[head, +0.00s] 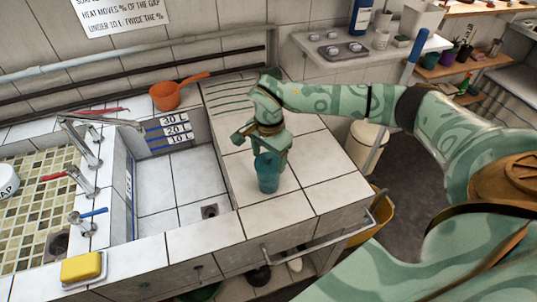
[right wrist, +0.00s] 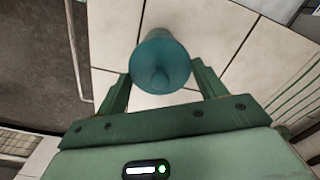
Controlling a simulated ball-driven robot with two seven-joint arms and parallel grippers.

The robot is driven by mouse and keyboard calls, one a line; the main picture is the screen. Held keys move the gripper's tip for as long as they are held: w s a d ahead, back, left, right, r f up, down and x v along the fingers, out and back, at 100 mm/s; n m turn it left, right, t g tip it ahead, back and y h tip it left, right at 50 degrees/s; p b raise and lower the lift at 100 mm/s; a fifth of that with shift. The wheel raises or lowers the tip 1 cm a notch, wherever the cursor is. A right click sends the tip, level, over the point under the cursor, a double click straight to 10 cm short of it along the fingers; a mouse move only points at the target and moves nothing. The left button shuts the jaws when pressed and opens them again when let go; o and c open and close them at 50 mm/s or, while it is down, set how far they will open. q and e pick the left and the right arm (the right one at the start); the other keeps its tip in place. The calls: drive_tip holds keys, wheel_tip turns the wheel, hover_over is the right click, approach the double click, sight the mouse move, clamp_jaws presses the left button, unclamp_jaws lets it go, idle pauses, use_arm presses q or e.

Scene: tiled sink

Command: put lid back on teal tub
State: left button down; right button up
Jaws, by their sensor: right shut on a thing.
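A teal tub (head: 268,179) is upright at the tiled counter to the right of the sink basin. My right gripper (head: 267,155) reaches down over it from behind and is shut on its upper part. In the right wrist view the round teal tub (right wrist: 163,60) lies between the two fingertips of my right gripper (right wrist: 161,74). I cannot tell whether its base rests on the tiles or is slightly raised. I cannot make out a separate lid in either view. My left gripper is not in view.
The sink basin (head: 180,190) lies left of the tub. An orange pan (head: 167,97) sits behind it. A yellow sponge (head: 81,268) is at the front left. A metal rail (head: 320,240) runs along the counter's front. The tiles right of the tub are clear.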

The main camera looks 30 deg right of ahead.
drive_tip(key=shift+r+p, duration=0.1)
drive_tip(key=shift+p, duration=0.4)
idle(0.8)
drive_tip(key=shift+f, duration=0.2)
idle(0.8)
drive_tip(key=shift+p, duration=0.4)
idle(0.3)
drive_tip(key=o, duration=1)
drive_tip(key=shift+o, duration=0.6)
drive_tip(key=shift+r+p, duration=3.15)
drive_tip(key=shift+r, duration=0.4)
